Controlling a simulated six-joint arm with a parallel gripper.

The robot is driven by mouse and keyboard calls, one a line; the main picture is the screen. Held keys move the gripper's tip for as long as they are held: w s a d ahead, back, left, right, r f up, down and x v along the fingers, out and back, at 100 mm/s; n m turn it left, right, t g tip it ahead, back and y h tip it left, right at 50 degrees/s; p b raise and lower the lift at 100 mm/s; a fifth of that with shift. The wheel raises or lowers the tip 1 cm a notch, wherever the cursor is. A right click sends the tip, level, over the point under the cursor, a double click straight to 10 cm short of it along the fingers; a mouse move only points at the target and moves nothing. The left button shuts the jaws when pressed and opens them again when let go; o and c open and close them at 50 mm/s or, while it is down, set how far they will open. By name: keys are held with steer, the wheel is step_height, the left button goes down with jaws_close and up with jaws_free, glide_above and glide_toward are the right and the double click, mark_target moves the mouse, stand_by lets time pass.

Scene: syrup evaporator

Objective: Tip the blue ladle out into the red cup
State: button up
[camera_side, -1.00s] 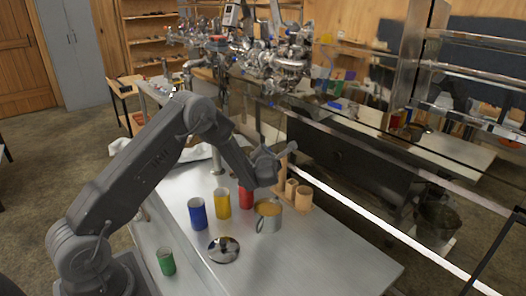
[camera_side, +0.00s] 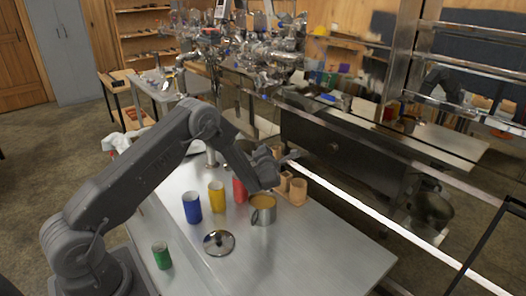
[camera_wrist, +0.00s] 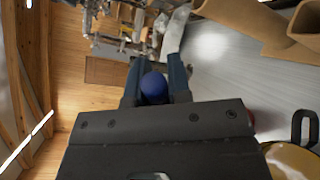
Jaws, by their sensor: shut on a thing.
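My gripper (camera_wrist: 153,85) is shut on the blue ladle (camera_wrist: 153,88), whose blue rounded handle end shows between the fingers in the wrist view. A pale metal strip beyond the fingers may be its stem; I cannot see the bowl or its contents. In the side view my gripper (camera_side: 278,160) is tilted over to the right, above and behind the pot.
A steel pot of amber liquid (camera_side: 263,210) stands just right of the red cup. Wooden holders (camera_side: 298,190) are close behind it. The front right table is clear.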

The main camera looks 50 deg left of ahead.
steer(key=shift+w+d+f+m+y, duration=0.15)
steer(key=shift+w+d+f+m, duration=0.1)
steer(key=shift+f+m, duration=0.55)
steer(key=shift+w+d+f+m+y, duration=0.2)
steer(key=shift+f+m, duration=0.55)
steer(key=shift+f, duration=0.05)
steer(key=shift+w+d+f+m+y, duration=0.15)
steer(key=shift+w+d+f+m, duration=0.1)
steer(key=shift+f+m, duration=0.55)
steer(key=shift+f, duration=0.2)
steer(key=shift+r, duration=0.1)
stand_by(2.0)
steer(key=s+a+r+n+h, duration=0.1)
steer(key=s+a+r+n, duration=0.3)
steer(key=r+n, duration=0.3)
steer(key=s+a+r+n+t+h, duration=0.1)
steer(key=s+a+r+n, duration=0.3)
steer(key=r+n, duration=0.4)
steer(key=shift+s+a+h, duration=0.15)
steer(key=shift+s+h, duration=0.25)
steer(key=shift+s, duration=0.2)
stand_by(0.9)
steer(key=shift+r, duration=0.1)
